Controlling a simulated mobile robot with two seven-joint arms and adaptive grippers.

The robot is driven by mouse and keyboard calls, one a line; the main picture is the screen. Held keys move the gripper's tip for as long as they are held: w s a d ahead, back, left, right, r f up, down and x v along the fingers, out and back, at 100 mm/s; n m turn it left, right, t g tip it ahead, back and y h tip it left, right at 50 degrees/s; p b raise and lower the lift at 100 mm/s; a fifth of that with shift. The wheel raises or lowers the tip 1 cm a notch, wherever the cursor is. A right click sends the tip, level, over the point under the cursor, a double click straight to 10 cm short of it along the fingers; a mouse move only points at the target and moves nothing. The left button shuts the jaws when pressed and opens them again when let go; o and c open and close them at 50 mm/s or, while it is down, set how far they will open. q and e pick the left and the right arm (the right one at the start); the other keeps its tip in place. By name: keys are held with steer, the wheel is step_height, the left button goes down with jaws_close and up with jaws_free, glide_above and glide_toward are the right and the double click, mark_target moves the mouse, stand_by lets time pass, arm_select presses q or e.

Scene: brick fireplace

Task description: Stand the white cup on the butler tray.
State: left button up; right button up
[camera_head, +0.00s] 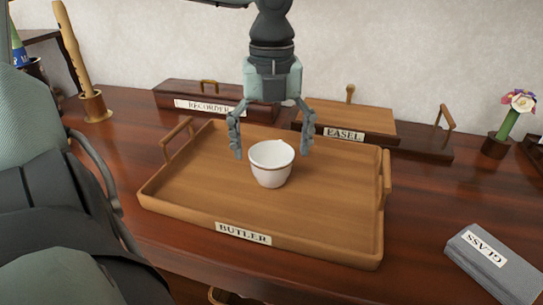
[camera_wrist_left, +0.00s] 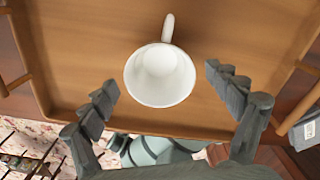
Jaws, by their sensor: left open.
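The white cup (camera_head: 271,165) stands upright on the wooden butler tray (camera_head: 335,215), near the middle of its floor. In the left wrist view the cup (camera_wrist_left: 160,75) is seen from above, looks empty, and has its handle toward the top of the picture. My left gripper (camera_head: 272,153) is open and points down over the cup. Its fingers are on either side of the cup with a gap to each, also in the left wrist view (camera_wrist_left: 162,77). The tray's front label reads BUTLER. My right gripper does not show.
Behind the tray are a box labelled RECORDER (camera_head: 200,100) and a wooden easel box (camera_head: 345,120). A flower in a holder (camera_head: 512,120) stands at the right. A recorder (camera_head: 75,50) stands upright at the left.

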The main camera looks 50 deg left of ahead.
mark_target(272, 154)
arm_select(q)
step_height(272, 154, up, 10)
steer(key=shift+f, duration=0.25)
steer(key=shift+s+f, duration=0.1)
